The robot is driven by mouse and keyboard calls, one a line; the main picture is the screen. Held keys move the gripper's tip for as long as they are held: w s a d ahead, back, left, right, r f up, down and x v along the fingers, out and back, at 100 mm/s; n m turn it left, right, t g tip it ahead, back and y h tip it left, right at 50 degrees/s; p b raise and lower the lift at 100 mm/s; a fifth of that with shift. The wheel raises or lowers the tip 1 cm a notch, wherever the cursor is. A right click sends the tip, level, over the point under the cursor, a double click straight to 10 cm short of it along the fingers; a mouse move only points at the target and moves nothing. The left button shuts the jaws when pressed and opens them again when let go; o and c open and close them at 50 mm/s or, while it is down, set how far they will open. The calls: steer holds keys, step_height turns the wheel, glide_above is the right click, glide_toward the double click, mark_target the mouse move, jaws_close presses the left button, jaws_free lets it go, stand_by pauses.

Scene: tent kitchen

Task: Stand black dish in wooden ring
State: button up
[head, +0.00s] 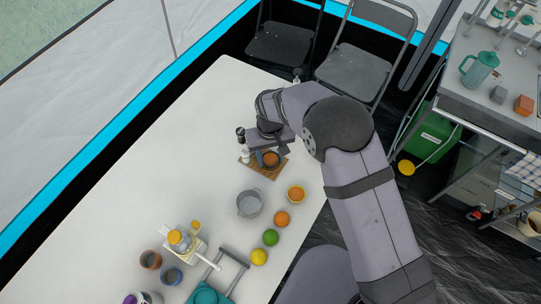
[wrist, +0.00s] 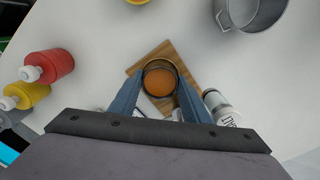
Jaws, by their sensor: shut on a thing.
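My gripper (wrist: 160,90) is shut on a round, dark-rimmed thing that looks like the black dish (wrist: 146,70), with a finger at its left and right sides. Its middle is orange-brown; I cannot tell if this is its inside, its contents or something beneath. It also shows in the head view (head: 271,159), under my gripper (head: 268,150). It is over a wooden board (wrist: 184,62) on the white table, and the board also shows in the head view (head: 264,171). I cannot tell whether the dish touches the board. I cannot make out a separate wooden ring.
A labelled jar (wrist: 217,103) stands close to the right finger. Red (wrist: 50,66) and yellow (wrist: 30,95) bottles are at left in the wrist view.

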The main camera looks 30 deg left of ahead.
steer(key=shift+f, duration=0.35)
steer(key=shift+r, duration=0.2)
steer(key=shift+r, duration=0.4)
steer(key=shift+f, duration=0.2)
stand_by(2.3)
steer(key=shift+r+p, duration=0.3)
steer(key=shift+r, duration=0.15)
steer(key=shift+f+b, duration=0.55)
steer(key=shift+f, duration=0.3)
stand_by(0.8)
steer(key=o, duration=0.5)
steer(key=shift+o, duration=0.2)
